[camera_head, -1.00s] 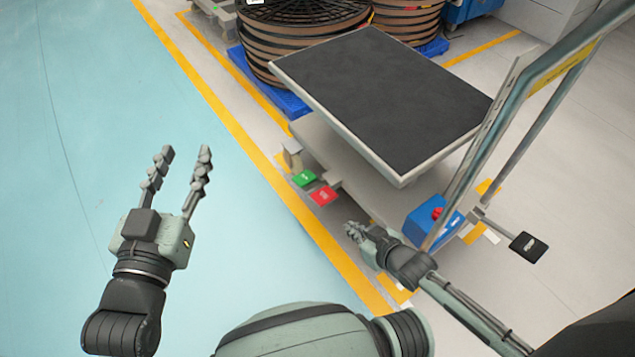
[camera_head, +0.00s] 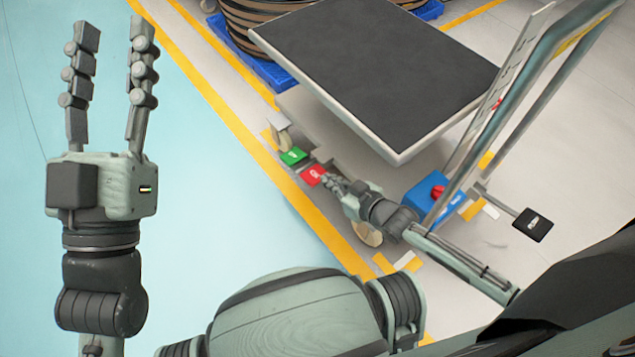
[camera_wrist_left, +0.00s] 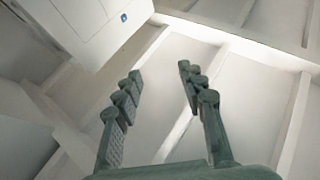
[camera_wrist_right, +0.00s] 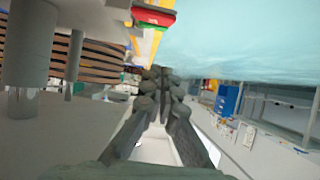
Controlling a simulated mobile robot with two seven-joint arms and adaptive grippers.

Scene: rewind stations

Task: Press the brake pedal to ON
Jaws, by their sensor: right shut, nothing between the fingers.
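A red pedal (camera_head: 312,175) and a green pedal (camera_head: 293,157) sit side by side low on the near side of the lift cart (camera_head: 400,158). Their lettering is too small to read surely. My right gripper (camera_head: 333,184) is shut and empty, its fingertips just to the right of the red pedal; I cannot tell if they touch. In the right wrist view the red pedal (camera_wrist_right: 153,17) is at the top, beyond the closed fingertips (camera_wrist_right: 160,72). My left gripper (camera_head: 114,30) is open and empty, raised over the blue floor; its spread fingers (camera_wrist_left: 160,70) face the ceiling.
The cart's push handle (camera_head: 540,90) rises at the right. A blue box with a red button (camera_head: 425,195) and a black pad (camera_head: 529,225) are near it. Reels (camera_head: 260,30) stand on a blue pallet behind. The blue floor (camera_head: 220,250) at left is clear.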

